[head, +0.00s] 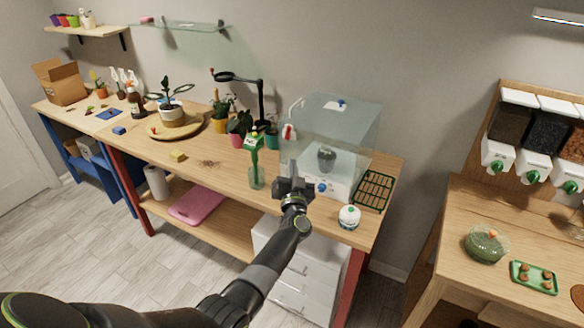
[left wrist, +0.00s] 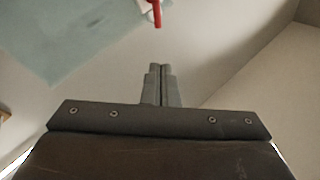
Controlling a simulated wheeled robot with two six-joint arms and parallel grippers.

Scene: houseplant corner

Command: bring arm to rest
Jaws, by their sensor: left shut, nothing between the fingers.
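My left arm reaches in from the lower left in the head view. My left gripper (head: 293,186) is raised in front of the workbench (head: 225,180), close to the front of a clear-lidded box (head: 335,182). Its fingers are shut and empty, and the left wrist view shows them pressed together (left wrist: 160,85). Beyond them in that view are a red tip (left wrist: 157,14), a pale translucent pane (left wrist: 75,30) and plain wall. My right gripper is not in view.
A green-topped bottle (head: 256,165) stands just left of the gripper, and a white-and-green round container (head: 349,217) sits to its right. A green wire rack (head: 374,190) lies beyond. White drawers (head: 300,275) stand below. The floor (head: 110,235) at left is clear.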

